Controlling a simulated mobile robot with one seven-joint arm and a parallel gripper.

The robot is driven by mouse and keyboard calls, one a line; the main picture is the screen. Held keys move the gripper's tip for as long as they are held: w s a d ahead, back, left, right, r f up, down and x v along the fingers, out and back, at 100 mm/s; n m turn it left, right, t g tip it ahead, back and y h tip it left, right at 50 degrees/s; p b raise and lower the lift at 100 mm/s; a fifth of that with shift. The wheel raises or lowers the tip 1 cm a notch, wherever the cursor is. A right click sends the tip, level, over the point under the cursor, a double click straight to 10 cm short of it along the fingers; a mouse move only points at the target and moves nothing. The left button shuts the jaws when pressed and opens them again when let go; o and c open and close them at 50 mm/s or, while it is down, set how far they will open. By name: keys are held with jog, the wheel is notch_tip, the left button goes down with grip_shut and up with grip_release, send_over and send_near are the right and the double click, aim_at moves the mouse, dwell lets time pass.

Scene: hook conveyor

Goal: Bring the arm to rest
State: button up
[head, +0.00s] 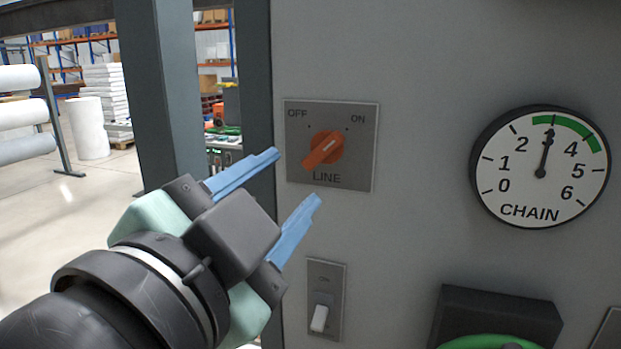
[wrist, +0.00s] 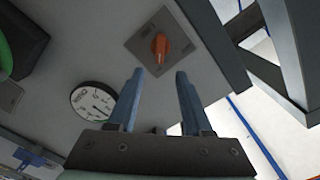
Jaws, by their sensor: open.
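My gripper (head: 298,178) is in front of the grey panel, its two blue fingers apart with nothing between them. In the wrist view the gripper (wrist: 160,75) also shows open and empty. The orange LINE knob (head: 324,148) sits on a square plate just beyond the fingertips, apart from them as far as I can see. Its handle slants from lower left to upper right, with a white mark on the upper right end toward ON. The knob also shows in the wrist view (wrist: 160,46), ahead of the fingers.
The CHAIN dial (head: 541,168) has its needle a little above 3, in the green band. A white rocker switch (head: 319,317) sits below the knob. A green round part (head: 490,342) is at the lower right. Grey posts (head: 160,90) stand left, with open warehouse floor (head: 75,215) beyond.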

jog(key=shift+v, duration=0.95)
jog(key=s+d+r+n+t+y, duration=0.1)
jog(key=r+n+t+y, duration=0.1)
jog(key=r+n+t, duration=0.3)
jog(key=s+d+r+n+t+y, duration=0.1)
jog(key=d+r+n+t+y, duration=0.1)
jog(key=r+n+t, duration=0.3)
notch_tip(320, 180, up, 2)
jog(key=n+y, duration=0.1)
jog(key=n, duration=0.1)
jog(key=shift+d+n+y, duration=0.3)
jog(key=shift+n, duration=0.1)
jog(key=shift+s, duration=0.2)
